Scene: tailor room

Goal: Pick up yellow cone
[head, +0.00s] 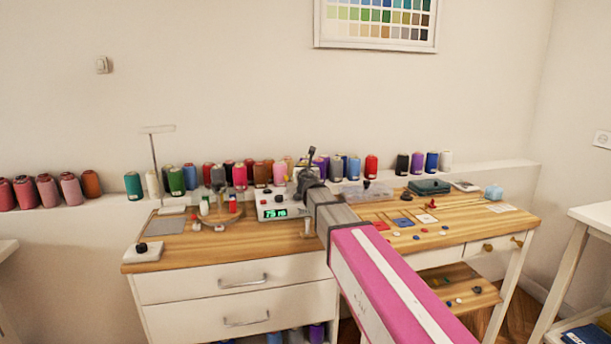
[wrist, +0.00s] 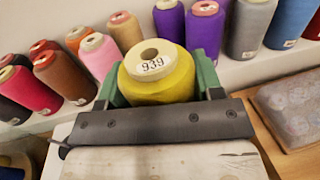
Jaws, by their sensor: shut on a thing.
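The yellow cone (wrist: 160,88) stands between the green fingers of my gripper (wrist: 158,70) in the wrist view. It is a thread cone with a pale top marked 939. One finger is on each side of it, and my gripper is shut on it. The dark gripper body hides its lower part, so I cannot tell whether it touches a surface. In the head view my gripper (head: 308,180) is by the back of the table, in front of the thread row. The cone is not clearly visible there.
Purple (wrist: 205,28), pink (wrist: 99,55) and other thread cones stand on the ledge close behind. A clear box (wrist: 290,108) lies to the right. A device with a green display (head: 273,212) is on the wooden table (head: 200,245), left of my arm.

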